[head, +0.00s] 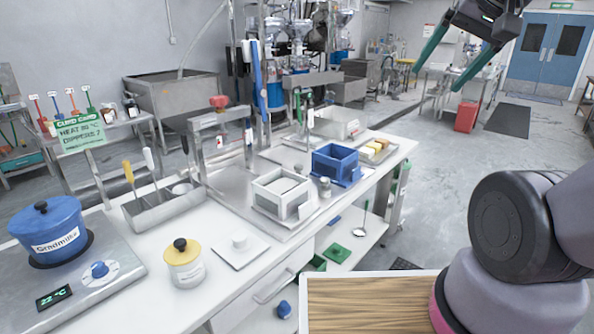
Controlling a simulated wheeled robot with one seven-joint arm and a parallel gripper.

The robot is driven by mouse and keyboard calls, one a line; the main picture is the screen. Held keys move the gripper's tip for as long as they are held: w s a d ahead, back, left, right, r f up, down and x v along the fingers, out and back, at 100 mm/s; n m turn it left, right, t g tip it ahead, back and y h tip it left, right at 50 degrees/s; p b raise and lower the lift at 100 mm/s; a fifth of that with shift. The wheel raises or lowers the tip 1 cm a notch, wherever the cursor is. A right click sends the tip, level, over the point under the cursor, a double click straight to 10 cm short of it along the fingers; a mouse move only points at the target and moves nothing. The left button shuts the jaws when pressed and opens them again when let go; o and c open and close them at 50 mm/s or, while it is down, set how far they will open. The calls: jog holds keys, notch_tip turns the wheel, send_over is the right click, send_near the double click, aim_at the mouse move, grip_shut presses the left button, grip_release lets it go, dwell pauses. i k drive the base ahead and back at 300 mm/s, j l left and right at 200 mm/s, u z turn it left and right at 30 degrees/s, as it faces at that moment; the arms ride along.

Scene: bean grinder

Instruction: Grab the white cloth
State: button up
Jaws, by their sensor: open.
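I cannot make out a white cloth for certain. My gripper (437,79) hangs at the upper right, high above the floor and well away from the counter. Its two teal fingers are spread apart, with nothing seen between them.
The white counter (215,295) holds a blue lidded pot (50,232), a yellow-lidded jar (184,264), a white open crate (282,193) and a blue crate (336,165). A wood-topped surface (366,305) is at the front.

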aim_at(284, 184)
jog(key=i+l+u, duration=0.65)
jog(key=l, duration=0.2)
jog(key=i+l+u, duration=0.45)
jog(key=l, duration=0.3)
jog(key=k+j, duration=0.05)
jog(key=k, duration=0.05)
